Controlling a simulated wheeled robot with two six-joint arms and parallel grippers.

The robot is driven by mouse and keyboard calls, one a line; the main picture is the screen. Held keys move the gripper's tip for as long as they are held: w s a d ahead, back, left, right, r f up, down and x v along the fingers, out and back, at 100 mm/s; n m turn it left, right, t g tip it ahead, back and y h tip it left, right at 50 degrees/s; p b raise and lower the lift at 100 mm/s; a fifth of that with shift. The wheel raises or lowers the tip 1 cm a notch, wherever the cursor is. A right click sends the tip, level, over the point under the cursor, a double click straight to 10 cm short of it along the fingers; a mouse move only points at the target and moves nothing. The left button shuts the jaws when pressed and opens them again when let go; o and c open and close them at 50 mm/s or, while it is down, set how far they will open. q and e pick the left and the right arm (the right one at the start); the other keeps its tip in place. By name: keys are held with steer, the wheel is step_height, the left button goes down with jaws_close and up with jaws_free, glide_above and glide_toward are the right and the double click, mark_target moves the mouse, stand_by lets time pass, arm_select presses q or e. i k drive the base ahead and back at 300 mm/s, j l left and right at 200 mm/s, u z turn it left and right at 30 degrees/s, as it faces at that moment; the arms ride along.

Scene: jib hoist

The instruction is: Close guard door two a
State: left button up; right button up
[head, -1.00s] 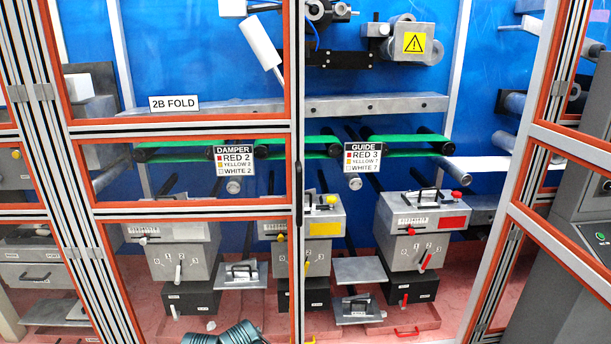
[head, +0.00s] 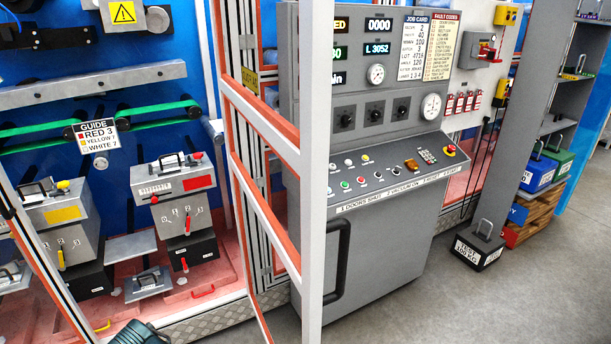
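A guard door with an orange-edged frame (head: 262,125) and a pale upright post (head: 313,150) stands swung outward in the head view, in front of the grey console. The opening to its left shows the machine inside. A black bar handle (head: 343,260) shows just right of the post; it appears to belong to the door. A yellow label (head: 250,80) shows behind the door's upper part, too small to read. I cannot read a door number.
A grey control console (head: 390,200) stands close behind the open door. A black test weight (head: 478,245) sits on the floor at right, near a shelf post (head: 540,120). Guide units (head: 175,190) sit inside the enclosure. The grey floor in front is clear.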

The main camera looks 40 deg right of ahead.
mark_target(304, 151)
steer(key=k+l, duration=0.2)
steer(key=l, duration=0.2)
steer(key=k+l, duration=0.2)
steer(key=l, duration=0.2)
steer(key=k+l, duration=0.2)
steer(key=l, duration=0.2)
steer(key=k+l, duration=0.2)
steer(key=l, duration=0.2)
steer(key=k+l, duration=0.15)
steer(key=l, duration=0.25)
steer(key=k+l, duration=0.2)
steer(key=l, duration=0.2)
steer(key=l+u, duration=0.15)
steer(key=l, duration=1.5)
